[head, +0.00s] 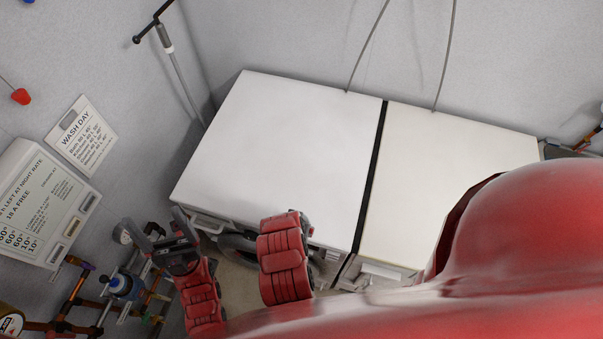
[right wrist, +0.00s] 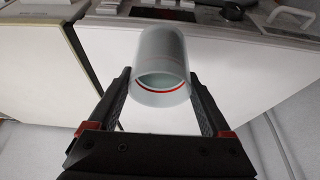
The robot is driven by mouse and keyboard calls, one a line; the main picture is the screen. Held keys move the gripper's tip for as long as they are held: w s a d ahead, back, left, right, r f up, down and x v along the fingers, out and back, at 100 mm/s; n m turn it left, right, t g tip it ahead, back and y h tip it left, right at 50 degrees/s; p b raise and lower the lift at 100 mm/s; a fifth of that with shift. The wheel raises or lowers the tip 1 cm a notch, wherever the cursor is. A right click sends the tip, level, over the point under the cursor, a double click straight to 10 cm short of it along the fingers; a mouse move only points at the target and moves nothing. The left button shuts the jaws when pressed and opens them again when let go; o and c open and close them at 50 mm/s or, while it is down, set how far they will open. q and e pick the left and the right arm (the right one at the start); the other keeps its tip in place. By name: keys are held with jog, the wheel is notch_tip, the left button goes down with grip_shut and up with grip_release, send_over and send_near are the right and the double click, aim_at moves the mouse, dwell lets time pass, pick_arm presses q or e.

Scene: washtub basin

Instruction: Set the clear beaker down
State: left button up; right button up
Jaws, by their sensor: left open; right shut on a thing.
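The clear beaker (right wrist: 162,62) shows in the right wrist view as a pale, see-through cylinder with a red line near its wide end. My right gripper (right wrist: 160,76) is shut on it, with one dark finger on each side. White surface shows behind and around the beaker; I cannot tell whether the beaker touches it. The head view does not show the beaker or the right gripper; my red body covers the lower right. My left gripper (head: 152,218) is open and empty at the lower left of the head view, by the front left of the white appliances.
Two white-topped appliances, left (head: 285,140) and right (head: 450,185), stand side by side with a dark gap between. Their visible tops are clear. Pipes and valves (head: 122,285) are at the lower left, near a wall box (head: 45,205) and a WASH DAY sign (head: 82,135).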

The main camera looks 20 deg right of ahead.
jog(key=shift+w+d+f, duration=0.1)
jog(key=shift+w+d, duration=0.2)
jog(key=shift+d, duration=0.1)
jog(key=w+d+f+b, duration=0.1)
jog(key=w+d+b, duration=0.1)
jog(key=w+b, duration=0.1)
jog(key=w+d+f+b, duration=0.1)
jog(key=w+f+b, duration=0.1)
jog(key=w, duration=0.3)
jog(key=w+d+f+b, duration=0.2)
jog(key=w+b, duration=0.2)
jog(key=shift+d+b, duration=0.35)
jog(key=shift+b, duration=0.05)
jog(key=shift+r, duration=0.1)
jog(key=o, duration=1.5)
